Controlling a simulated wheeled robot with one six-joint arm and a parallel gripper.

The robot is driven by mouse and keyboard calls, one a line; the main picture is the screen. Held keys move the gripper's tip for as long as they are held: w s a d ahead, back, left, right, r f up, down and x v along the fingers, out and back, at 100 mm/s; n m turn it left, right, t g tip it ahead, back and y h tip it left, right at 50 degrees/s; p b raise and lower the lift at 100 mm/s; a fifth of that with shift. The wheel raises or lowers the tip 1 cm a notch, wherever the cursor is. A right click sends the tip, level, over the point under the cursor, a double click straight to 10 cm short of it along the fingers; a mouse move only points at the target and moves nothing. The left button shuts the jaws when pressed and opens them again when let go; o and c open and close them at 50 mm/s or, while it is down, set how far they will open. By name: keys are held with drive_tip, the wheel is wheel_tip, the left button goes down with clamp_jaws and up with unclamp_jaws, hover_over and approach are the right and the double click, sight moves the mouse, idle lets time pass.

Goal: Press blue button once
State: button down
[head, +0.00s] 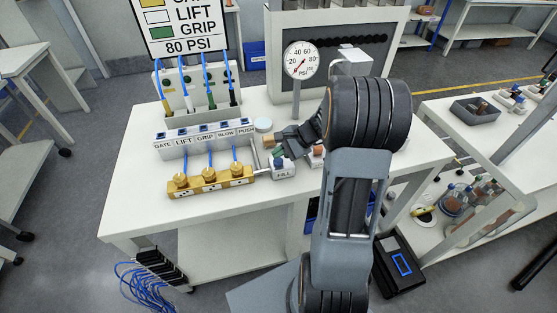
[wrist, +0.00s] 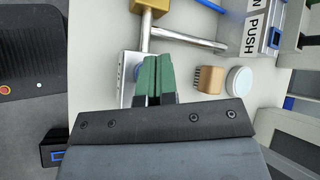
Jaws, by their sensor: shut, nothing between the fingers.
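A small white box labelled FILL (head: 283,171) stands at the right end of the brass manifold. In the wrist view the same box (wrist: 127,68) lies just left of my fingertips, with a small bluish spot at its edge by the fingers. The blue button itself is mostly hidden by my gripper, and I cannot make it out clearly. My gripper (head: 279,154) reaches in from the right over the box. In the wrist view its green fingers (wrist: 152,72) are closed together and empty. I cannot tell whether they touch the button.
The brass manifold (head: 208,184) with several knobs and blue tubes is left of the box. Behind it stands a labelled strip (head: 206,139). A gauge (head: 301,60) rises behind.

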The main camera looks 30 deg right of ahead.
sight(279, 161)
drive_tip(key=shift+f, duration=0.15)
idle(0.5)
drive_tip(key=shift+f+b, duration=0.3)
drive_tip(key=shift+b, duration=0.15)
drive_tip(key=shift+f+b, duration=0.45)
drive_tip(key=shift+f, duration=0.05)
idle(0.6)
drive_tip(key=shift+r, duration=0.15)
drive_tip(key=shift+r+p, duration=0.7)
drive_tip(key=shift+r, duration=0.15)
drive_tip(key=shift+r+p, duration=1.9)
drive_tip(key=shift+r, duration=0.65)
drive_tip(key=shift+f, duration=0.15)
